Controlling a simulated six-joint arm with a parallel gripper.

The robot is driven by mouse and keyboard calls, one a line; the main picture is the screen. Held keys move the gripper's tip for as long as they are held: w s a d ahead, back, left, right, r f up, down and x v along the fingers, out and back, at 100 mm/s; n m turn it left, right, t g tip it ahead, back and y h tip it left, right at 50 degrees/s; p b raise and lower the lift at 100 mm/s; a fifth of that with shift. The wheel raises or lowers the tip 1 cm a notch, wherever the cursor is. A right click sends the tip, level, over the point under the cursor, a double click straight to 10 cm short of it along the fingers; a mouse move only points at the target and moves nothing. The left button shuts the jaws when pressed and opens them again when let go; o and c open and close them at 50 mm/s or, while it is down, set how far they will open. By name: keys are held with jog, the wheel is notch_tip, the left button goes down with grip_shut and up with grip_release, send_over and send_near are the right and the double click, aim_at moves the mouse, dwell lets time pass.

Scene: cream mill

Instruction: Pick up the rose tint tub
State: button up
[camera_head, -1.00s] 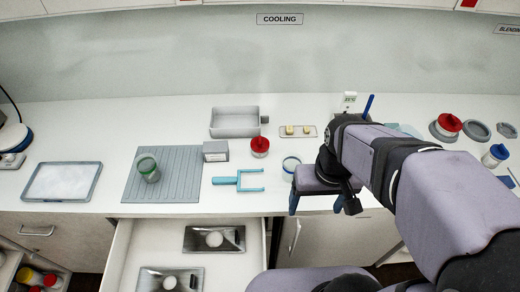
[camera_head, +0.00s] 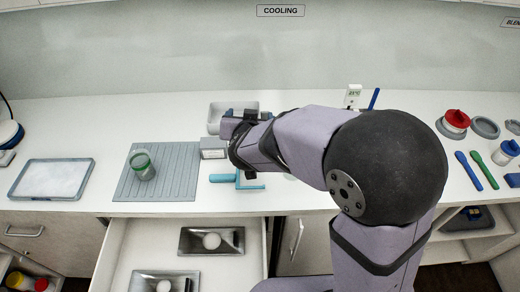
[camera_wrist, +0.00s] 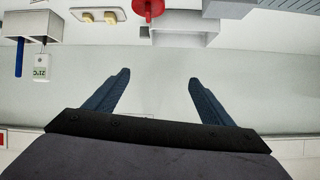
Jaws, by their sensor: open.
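No tub in view can be read as rose tint. A red-topped container (camera_wrist: 148,9) shows at the top edge of the wrist view, beside the open grey metal tray (camera_wrist: 186,34); in the head view my arm hides it. Another red-lidded tub (camera_head: 456,119) stands at the right of the counter. A red-topped tub (camera_head: 40,284) also shows on the lower left shelf, partly cut off. My gripper (camera_wrist: 157,79) is open and empty, its two blue fingers apart over a bare pale surface.
The drawer (camera_head: 150,236) below is open with two dark trays. A grooved grey mat (camera_head: 182,185) holds a green-rimmed jar (camera_head: 142,165). A light blue forked tool (camera_head: 223,178), a grey box (camera_head: 213,148) and a thermometer (camera_head: 353,95) are near my arm. Blue and green spoons (camera_head: 480,168) lie right.

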jog(key=f+h, duration=0.1)
jog(key=f, duration=0.3)
jog(key=d+f+h, duration=0.1)
jog(key=f, duration=0.3)
jog(key=f+m, duration=0.1)
jog(key=f, duration=0.3)
jog(key=shift+d+t+h+b, duration=0.3)
jog(key=shift+h+b, duration=0.05)
jog(key=shift+h, duration=0.05)
jog(key=shift+p+x, duration=0.35)
jog(key=shift+x, duration=0.7)
jog(key=shift+f, duration=0.15)
jog(key=shift+w, duration=0.1)
jog(key=shift+w+d+f+p, duration=0.25)
jog(key=shift+w+f+p, duration=0.6)
jog(key=shift+w+f, duration=0.3)
jog(key=shift+x, duration=0.95)
